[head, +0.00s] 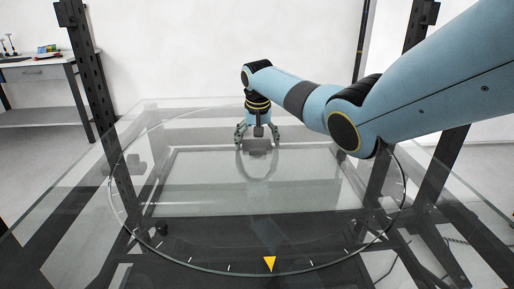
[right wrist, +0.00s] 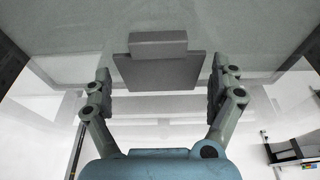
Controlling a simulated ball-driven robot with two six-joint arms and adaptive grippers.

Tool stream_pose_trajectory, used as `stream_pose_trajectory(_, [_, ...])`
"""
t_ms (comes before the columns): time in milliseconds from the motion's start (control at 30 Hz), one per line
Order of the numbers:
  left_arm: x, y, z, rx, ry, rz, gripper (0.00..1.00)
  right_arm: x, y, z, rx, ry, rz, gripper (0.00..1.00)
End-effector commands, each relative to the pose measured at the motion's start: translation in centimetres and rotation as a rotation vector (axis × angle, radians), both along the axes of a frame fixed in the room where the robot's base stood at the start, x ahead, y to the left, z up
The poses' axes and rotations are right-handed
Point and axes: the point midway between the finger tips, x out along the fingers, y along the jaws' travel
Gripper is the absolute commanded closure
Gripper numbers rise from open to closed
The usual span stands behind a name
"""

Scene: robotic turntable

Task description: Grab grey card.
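The grey card (head: 258,145) is at the far part of the round glass turntable (head: 270,208), right below my right gripper. In the right wrist view the grey card (right wrist: 158,72) shows as a flat grey rectangle with a lighter grey bar along one edge. My right gripper (head: 258,136) points down at it. In the right wrist view my right gripper (right wrist: 159,85) is open, with one finger on each side of the card and a gap at both sides. I cannot tell how far it is above the glass. My left gripper is out of view.
The glass top sits in a black post frame (head: 91,85), with posts at left and right. A yellow triangle mark (head: 269,264) lies at the near rim. A side table (head: 45,75) with small items stands at the far left. The rest of the turntable looks clear.

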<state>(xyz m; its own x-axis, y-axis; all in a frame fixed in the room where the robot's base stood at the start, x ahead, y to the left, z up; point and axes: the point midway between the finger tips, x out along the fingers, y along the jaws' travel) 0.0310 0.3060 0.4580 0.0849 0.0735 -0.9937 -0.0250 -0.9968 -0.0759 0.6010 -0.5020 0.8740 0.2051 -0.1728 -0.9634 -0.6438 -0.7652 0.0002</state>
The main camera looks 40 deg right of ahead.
Motion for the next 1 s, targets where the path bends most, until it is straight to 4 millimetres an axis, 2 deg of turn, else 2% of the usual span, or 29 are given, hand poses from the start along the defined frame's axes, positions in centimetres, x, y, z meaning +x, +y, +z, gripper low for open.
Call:
stream_pose_trajectory(33, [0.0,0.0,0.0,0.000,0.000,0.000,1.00,0.0,0.0,0.0,0.000,0.000,0.000,0.17])
stream_pose_trajectory(267, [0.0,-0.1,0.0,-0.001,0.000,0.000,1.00,0.0,0.0,0.0,0.001,0.001,0.000,0.46])
stream_pose_trajectory(567, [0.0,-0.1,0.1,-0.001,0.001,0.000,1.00,0.0,0.0,0.4,0.000,0.000,0.000,0.46])
stream_pose_trajectory(667, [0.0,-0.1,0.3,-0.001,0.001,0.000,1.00,0.0,0.0,1.4,-0.001,-0.002,0.000,0.46])
stream_pose_trajectory(833, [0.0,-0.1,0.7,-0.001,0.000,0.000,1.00,0.1,0.0,4.6,0.000,-0.005,0.001,0.46])
stream_pose_trajectory(1000, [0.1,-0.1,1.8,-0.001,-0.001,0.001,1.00,-3.2,-0.4,6.1,-0.005,0.000,0.000,0.46])
